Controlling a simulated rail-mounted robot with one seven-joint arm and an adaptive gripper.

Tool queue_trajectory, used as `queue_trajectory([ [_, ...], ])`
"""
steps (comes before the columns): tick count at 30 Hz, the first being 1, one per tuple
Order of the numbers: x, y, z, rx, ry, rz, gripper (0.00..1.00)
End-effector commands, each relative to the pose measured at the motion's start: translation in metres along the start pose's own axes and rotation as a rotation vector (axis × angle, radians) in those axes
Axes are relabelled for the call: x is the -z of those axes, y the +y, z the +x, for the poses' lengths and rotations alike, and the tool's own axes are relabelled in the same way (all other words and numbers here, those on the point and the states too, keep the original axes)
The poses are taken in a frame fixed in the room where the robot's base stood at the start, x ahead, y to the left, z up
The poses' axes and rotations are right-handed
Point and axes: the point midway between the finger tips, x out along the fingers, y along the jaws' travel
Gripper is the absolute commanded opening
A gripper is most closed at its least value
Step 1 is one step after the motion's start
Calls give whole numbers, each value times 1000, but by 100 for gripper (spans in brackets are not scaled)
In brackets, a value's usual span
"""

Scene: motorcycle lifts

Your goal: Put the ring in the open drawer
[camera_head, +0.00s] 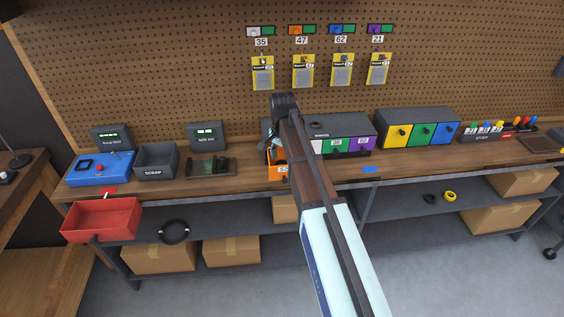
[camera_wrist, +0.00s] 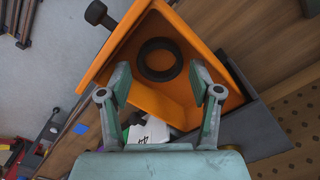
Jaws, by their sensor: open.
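The open orange drawer (camera_head: 271,171) sticks out from the left end of a grey drawer cabinet (camera_head: 365,124) on the bench, partly hidden by my arm. It fills the middle of the wrist view (camera_wrist: 112,74). A dark ring (camera_wrist: 160,60) is inside the drawer's walls, lying flat or nearly so; I cannot tell whether it touches the floor. My gripper (camera_wrist: 160,76) is open and empty above the drawer, its fingertips apart on either side of the ring's near edge and not touching it. The head view does not show the ring in the drawer.
The cabinet's green and purple drawers (camera_head: 361,144) are shut. A scrap bin (camera_head: 156,161) and a red tray (camera_head: 100,220) stand left. A black ring (camera_head: 429,198) and a yellow ring (camera_head: 449,196) lie on the lower shelf.

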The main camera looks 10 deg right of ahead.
Motion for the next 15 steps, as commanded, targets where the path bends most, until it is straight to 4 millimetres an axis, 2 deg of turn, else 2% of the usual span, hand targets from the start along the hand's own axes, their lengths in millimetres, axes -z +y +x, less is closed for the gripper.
queue_trajectory([
  [15,1,-1,-85,2,2,0,64],
])
